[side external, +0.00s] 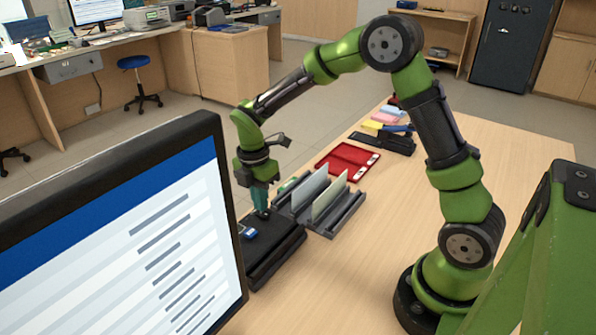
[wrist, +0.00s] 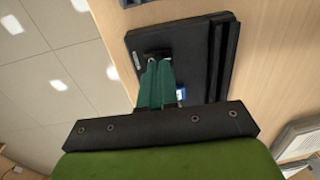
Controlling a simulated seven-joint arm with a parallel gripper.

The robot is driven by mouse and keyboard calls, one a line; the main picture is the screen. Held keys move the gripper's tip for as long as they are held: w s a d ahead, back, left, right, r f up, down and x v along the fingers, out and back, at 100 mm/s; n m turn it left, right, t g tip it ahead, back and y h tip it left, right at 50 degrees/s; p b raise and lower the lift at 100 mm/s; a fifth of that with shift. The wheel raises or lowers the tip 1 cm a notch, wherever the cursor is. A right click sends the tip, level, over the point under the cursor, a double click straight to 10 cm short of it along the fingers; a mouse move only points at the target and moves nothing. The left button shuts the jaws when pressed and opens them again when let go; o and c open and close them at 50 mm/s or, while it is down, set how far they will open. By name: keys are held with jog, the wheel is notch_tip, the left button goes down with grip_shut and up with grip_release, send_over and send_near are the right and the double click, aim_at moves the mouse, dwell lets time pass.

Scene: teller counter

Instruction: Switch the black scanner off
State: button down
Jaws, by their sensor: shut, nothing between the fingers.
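The black scanner (side external: 280,253) looks like a low, flat black box on the counter, behind the right edge of the monitor. A small blue and white patch (side external: 249,233) shows on its top. In the wrist view the scanner (wrist: 205,45) fills the upper middle, and the blue patch (wrist: 181,93) is partly hidden by my fingers. My gripper (side external: 261,214) points down over the far end of the scanner, its teal fingers shut and empty. In the wrist view the fingertips (wrist: 158,62) are at a dark raised spot on the scanner; I cannot tell whether they touch. The switch position is not readable.
A monitor (side external: 110,235) stands in the left foreground. A grey slotted rack (side external: 341,216) with upright sheets is close to the scanner's right. A red tray (side external: 345,158) and a black item (side external: 384,144) lie farther back. The counter (side external: 400,190) is bare toward my base.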

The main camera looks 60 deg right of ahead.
aim_at(264, 216)
notch_tip(264, 216, up, 12)
jog(key=w, duration=0.1)
jog(key=s+r+m+t+y, duration=0.1)
jog(key=s+m+t, duration=0.3)
jog(key=s+m, duration=0.6)
jog(key=s+a+r+m+t+y, duration=0.1)
jog(key=s+r+m+t, duration=0.3)
jog(key=s+m, duration=0.5)
jog(key=m, duration=0.3)
jog(key=shift+s+r, duration=0.35)
